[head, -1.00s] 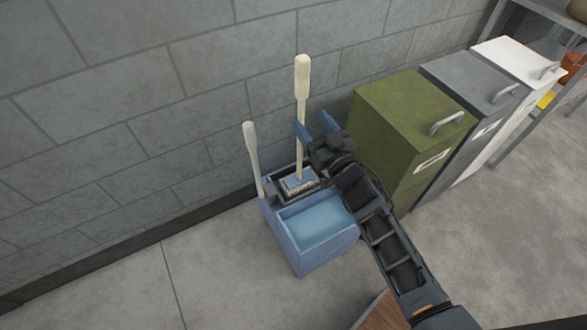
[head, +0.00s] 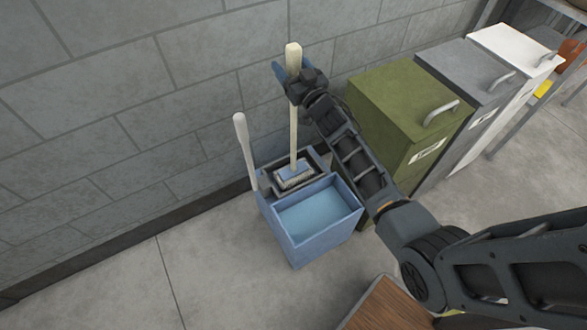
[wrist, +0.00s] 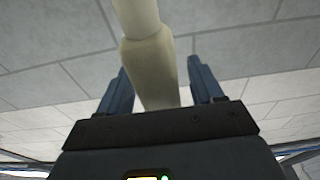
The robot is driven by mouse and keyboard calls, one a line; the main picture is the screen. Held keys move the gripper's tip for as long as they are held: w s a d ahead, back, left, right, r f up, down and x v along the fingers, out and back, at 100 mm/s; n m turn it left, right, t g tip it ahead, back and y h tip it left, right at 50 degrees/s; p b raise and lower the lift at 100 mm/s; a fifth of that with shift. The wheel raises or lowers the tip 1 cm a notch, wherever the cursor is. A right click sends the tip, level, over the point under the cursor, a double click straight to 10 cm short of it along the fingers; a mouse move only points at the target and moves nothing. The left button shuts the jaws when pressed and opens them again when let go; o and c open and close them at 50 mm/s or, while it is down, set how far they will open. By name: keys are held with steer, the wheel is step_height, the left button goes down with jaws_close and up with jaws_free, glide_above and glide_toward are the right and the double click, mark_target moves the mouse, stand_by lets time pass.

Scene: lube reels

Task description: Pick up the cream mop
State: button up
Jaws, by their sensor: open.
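The cream mop (head: 293,125) stands upright, its handle rising from the wringer end of a blue bucket (head: 298,252), with its grey head (head: 295,176) resting there. My gripper (head: 281,69) is open near the top of the handle, its blue fingers on either side of it. In the wrist view the cream handle (wrist: 152,70) passes between the two open fingers (wrist: 160,90), with a gap visible on both sides. Part of the handle near the gripper is hidden in the head view.
A grey-white handle (head: 245,150) leans at the bucket's left side. A grey block wall (head: 120,120) is close behind. Green (head: 400,125), grey (head: 470,85) and white (head: 515,55) bins stand to the right. A wooden surface (head: 385,305) is at the bottom.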

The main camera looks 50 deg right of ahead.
steer(key=shift+w, duration=0.2)
steer(key=shift+c, duration=0.5)
steer(key=shift+r, duration=0.1)
steer(key=c, duration=1.1)
